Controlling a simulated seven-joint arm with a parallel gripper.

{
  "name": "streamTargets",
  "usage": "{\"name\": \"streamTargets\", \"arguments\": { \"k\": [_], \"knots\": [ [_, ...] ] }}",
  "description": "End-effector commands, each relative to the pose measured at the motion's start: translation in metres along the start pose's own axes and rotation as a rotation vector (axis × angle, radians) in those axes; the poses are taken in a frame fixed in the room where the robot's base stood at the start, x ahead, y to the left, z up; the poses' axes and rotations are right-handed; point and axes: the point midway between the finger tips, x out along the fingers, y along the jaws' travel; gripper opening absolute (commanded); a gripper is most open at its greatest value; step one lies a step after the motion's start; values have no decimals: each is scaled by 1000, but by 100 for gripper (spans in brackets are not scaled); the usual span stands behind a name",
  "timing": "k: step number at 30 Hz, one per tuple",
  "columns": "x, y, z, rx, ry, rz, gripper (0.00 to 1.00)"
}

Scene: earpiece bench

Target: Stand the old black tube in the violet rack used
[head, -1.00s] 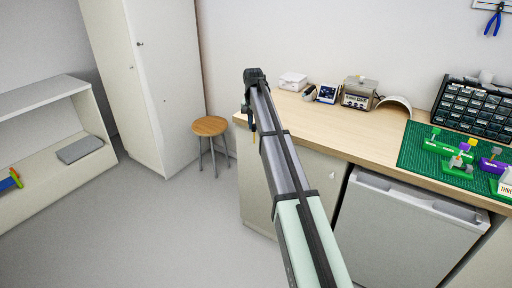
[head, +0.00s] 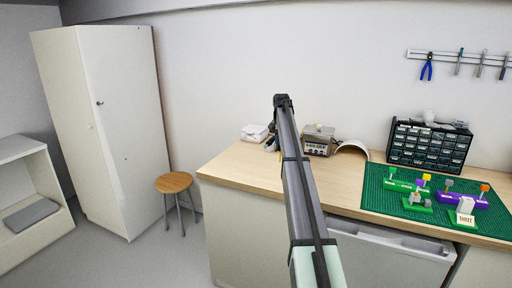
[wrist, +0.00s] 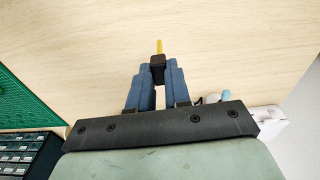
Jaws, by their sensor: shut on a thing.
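My gripper (wrist: 157,78) is shut on a small black piece (wrist: 158,62) with a yellow tip (wrist: 159,46), in the wrist view. It holds the piece above the light wood bench. I cannot tell for sure that this is the old black tube. In the head view the fingers and the piece are hidden by my arm. The violet rack (head: 455,199) stands on the green mat at the right, with a grey-topped and an orange-topped thing in it. No label reading "used" can be made out.
The green mat (head: 375,200) also carries a green rack (head: 402,186), a smaller green stand (head: 416,206) and a white sign (head: 465,212). Behind are a drawer cabinet (head: 428,146), a grey device (head: 318,140) and a white box (head: 254,132). The bench's front middle is clear.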

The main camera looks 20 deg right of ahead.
Motion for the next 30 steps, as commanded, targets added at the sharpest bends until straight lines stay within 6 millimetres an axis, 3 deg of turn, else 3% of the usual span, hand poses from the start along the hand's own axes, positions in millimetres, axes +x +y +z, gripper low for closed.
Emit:
{"name": "streamTargets", "arguments": {
  "k": [1, 15, 30],
  "knots": [
    [0, 21, -9, 16, 0, 1, 0],
    [-3, 201, -64, 127, 1, 9, 0],
    [-8, 399, -86, 247, 2, 18, 0]
  ]
}}
